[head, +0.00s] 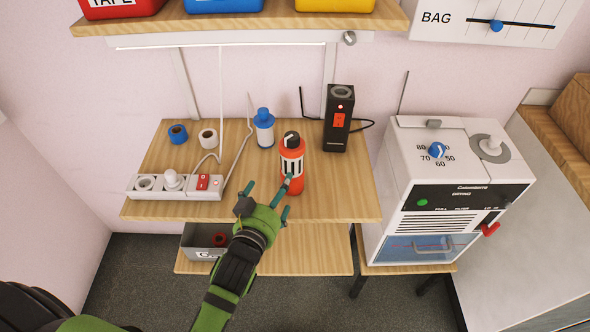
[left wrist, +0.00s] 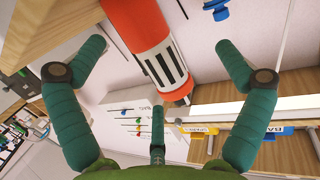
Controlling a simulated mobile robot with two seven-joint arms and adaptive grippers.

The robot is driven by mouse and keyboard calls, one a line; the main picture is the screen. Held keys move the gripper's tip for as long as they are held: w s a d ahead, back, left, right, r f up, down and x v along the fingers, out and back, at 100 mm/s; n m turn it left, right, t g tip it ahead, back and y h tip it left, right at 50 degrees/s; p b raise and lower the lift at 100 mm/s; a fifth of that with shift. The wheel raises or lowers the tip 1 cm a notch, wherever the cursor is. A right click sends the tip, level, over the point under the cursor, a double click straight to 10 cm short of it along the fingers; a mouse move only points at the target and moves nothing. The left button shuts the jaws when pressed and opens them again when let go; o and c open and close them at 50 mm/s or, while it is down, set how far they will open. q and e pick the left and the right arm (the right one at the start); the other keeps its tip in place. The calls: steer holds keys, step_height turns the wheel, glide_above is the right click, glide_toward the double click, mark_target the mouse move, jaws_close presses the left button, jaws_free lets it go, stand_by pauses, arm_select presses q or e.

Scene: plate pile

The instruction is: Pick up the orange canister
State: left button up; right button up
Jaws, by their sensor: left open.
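The orange canister (head: 292,165) stands upright near the front right of the wooden table. It has a white label with black bars and a dark top. In the left wrist view the canister (left wrist: 146,38) lies between and beyond my spread green fingers. My left gripper (head: 269,197) is open and empty, just in front and to the left of the canister. One finger overlaps the canister in the head view; I cannot tell whether it touches. The left gripper also fills the lower left wrist view (left wrist: 157,65). My right gripper is not in view.
A blue-and-white bottle (head: 264,128) stands behind the canister, and a black device (head: 339,118) stands behind it to the right. A power strip (head: 174,186) lies at the table's left front. A shelf (head: 240,22) overhangs the back. A white machine (head: 440,190) stands right.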

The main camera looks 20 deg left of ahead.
mark_target(293, 165)
arm_select(q)
steer(key=r, duration=0.1)
steer(key=w+d+r+t, duration=0.1)
steer(key=d+r+t+h, duration=0.1)
steer(key=shift+w+r, duration=0.1)
steer(key=shift+w, duration=0.3)
steer(key=shift+w+d+r, duration=0.1)
steer(key=shift+w, duration=0.3)
steer(key=w, duration=0.1)
steer(key=w+p, duration=0.1)
steer(key=w, duration=0.1)
steer(key=w+p, duration=0.1)
steer(key=w, duration=0.1)
steer(key=shift+w+d, duration=0.2)
steer(key=shift+d, duration=0.1)
steer(key=shift+w, duration=0.35)
steer(key=shift+s, duration=0.1)
steer(key=shift+c, duration=0.4)
steer(key=c, duration=1.6)
steer(key=shift+o, duration=0.2)
steer(key=shift+r, duration=0.1)
